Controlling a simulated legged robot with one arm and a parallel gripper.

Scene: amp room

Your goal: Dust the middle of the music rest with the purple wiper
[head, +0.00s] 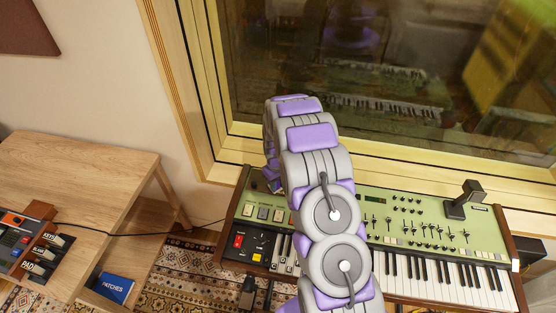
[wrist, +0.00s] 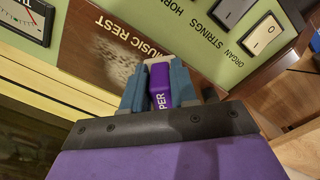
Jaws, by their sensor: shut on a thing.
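In the wrist view the music rest (wrist: 97,45) is a brown panel lettered MUSIC REST, with a pale, speckled dusty patch (wrist: 118,72) on it. My gripper (wrist: 161,72) has two blue-grey fingers shut on the purple wiper (wrist: 160,88), whose label is partly visible. The wiper's tip points at the music rest, close to the right side of the dusty patch. I cannot tell whether it touches. In the head view my arm hides the gripper, wiper and music rest.
The green keyboard instrument (head: 420,207) stands under a wood-framed window (head: 400,70). A small dark block on a stand (head: 465,200) sits on its right. A wooden desk (head: 80,180) with an orange-and-dark device (head: 15,245) is at left; a blue PATCHES box (head: 114,287) is below.

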